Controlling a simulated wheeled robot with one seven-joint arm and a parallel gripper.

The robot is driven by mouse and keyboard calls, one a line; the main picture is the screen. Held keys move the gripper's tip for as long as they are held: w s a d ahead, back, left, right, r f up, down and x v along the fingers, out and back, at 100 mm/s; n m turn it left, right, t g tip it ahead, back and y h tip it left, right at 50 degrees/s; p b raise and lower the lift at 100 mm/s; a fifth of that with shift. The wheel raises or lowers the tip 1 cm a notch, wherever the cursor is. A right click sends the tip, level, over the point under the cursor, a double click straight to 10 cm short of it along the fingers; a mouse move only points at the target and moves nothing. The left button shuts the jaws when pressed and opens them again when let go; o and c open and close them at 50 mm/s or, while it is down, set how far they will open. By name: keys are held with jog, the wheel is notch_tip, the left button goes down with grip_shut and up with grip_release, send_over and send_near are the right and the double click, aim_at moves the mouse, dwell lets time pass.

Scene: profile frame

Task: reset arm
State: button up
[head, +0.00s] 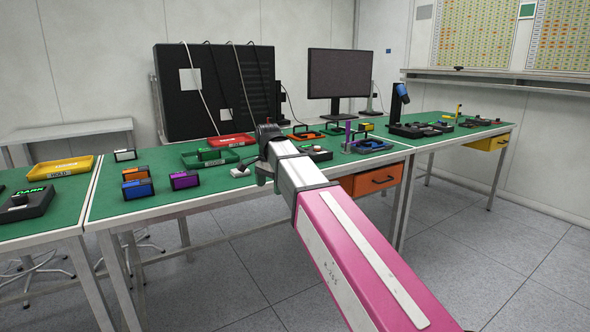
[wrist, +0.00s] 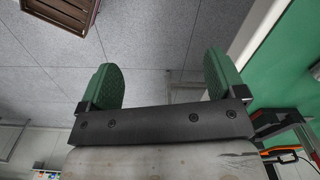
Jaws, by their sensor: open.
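My arm reaches forward from the lower right of the head view, with a pink link and a silver link pointing toward the green-topped table (head: 136,206). The far end of the arm is dark and hides part of the table; the fingers are not clear there. In the wrist view my gripper (wrist: 161,80) shows two green fingers set wide apart on a dark bar. It is open, with nothing between the fingers but grey floor tiles behind them.
Blue (head: 138,188) and purple (head: 184,180) blocks, a red tray (head: 232,140) and a yellow tray (head: 60,168) sit on the tables. A monitor (head: 338,73) and a large black case (head: 180,110) stand behind. An orange drawer (head: 377,180) hangs under the table. The floor at right is clear.

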jog(key=s+d+f+n, duration=0.3)
jog(key=s+d+f, duration=0.1)
jog(key=d+f, duration=0.5)
jog(key=s+d+f+n, duration=0.3)
jog(key=s+d+f, duration=0.2)
jog(key=d+f, duration=0.4)
jog(key=s+d+f+n, duration=0.2)
jog(key=s+d+f, duration=0.2)
jog(key=d+f, duration=0.5)
notch_tip(320, 180, down, 7)
jog(key=shift+s+d+r+n, duration=0.1)
jog(key=shift+s+d+n, duration=0.1)
jog(key=shift+n, duration=0.2)
